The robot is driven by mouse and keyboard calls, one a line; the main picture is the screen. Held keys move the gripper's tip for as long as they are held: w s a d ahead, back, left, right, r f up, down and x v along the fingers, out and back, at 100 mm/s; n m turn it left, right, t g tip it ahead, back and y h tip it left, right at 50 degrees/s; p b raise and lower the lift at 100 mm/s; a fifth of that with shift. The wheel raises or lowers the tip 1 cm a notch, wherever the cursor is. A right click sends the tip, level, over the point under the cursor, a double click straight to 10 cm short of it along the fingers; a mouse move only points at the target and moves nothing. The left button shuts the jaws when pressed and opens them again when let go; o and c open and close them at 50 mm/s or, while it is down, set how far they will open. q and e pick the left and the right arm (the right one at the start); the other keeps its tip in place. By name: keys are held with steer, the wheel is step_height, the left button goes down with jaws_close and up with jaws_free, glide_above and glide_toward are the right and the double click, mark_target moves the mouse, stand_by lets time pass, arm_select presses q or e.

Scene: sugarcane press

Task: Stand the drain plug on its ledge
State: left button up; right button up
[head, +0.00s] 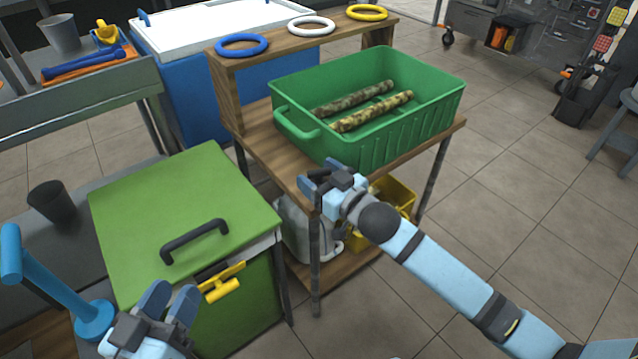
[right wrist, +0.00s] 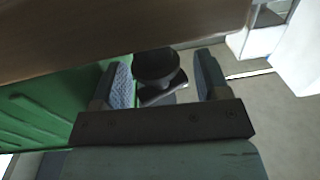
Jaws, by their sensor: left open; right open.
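A dark round-headed piece, which looks like the drain plug (right wrist: 155,68), shows between the fingers of my right gripper (right wrist: 160,85) in the right wrist view. The fingers stand apart, with a visible gap on the piece's right side. I cannot tell whether the piece rests on anything. In the head view my right gripper (head: 321,177) is at the front edge of the wooden table (head: 268,150), just below the green crate. My left gripper (head: 170,302) is open and empty in front of the green cabinet (head: 180,205). I cannot identify the ledge for certain.
The green crate (head: 385,140) holds two mottled stalks (head: 370,112). Blue, white and yellow rings (head: 312,26) lie on the raised shelf. A yellow bin (head: 393,195) sits below the table.

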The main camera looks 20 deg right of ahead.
steer(key=c, duration=0.6)
